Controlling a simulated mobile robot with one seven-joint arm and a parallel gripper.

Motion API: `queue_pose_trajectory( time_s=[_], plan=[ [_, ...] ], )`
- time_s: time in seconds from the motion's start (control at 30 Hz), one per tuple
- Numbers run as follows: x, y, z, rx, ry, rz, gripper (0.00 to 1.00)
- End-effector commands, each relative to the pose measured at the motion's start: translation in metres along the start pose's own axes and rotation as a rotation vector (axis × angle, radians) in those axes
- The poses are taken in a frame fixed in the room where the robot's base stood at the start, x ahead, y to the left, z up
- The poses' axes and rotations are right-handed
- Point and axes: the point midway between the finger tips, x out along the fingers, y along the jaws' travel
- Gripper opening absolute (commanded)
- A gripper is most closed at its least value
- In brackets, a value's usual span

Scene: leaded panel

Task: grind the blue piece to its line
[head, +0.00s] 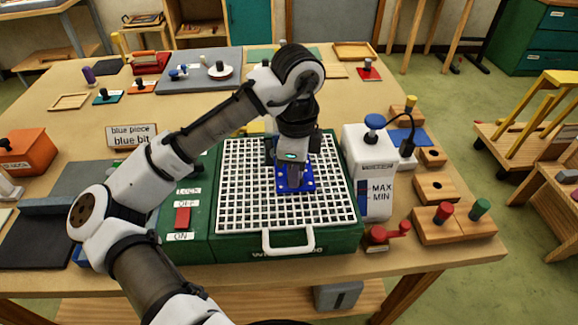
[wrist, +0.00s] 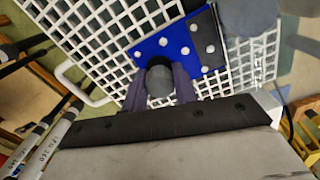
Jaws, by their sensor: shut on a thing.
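The blue piece (head: 308,184) is a flat blue plate with white dots, low over the white grid of the green grinder (head: 230,246). My gripper (wrist: 160,92) is shut on the grey round knob (wrist: 160,75) that stands on the blue piece; the plate shows beyond the fingers in the wrist view (wrist: 152,47). A dark section with white dots (wrist: 207,42) adjoins the blue at its right. A grey round part (wrist: 248,14) appears just beyond that dark section; whether they touch is unclear. In the head view my wrist hides the area behind the piece.
A red switch (head: 182,217) is on the grinder's left panel, above an ON label. A white tank (head: 371,178) marked MAX and MIN stands right of the grid. A sign (head: 131,136) reads "blue piece blue bit". Wooden blocks with knobs (head: 450,226) sit at the right.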

Motion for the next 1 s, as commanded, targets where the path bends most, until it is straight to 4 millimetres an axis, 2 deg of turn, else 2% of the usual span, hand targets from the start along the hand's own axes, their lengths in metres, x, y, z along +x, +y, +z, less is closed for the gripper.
queue_pose_trajectory(
  time_s=[0.47,1.0],
  plan=[
    [0.0,-0.002,-0.002,-0.001,0.001,-0.004,0.08],
    [-0.001,0.006,0.02,-0.002,0.0,-0.003,0.08]
  ],
)
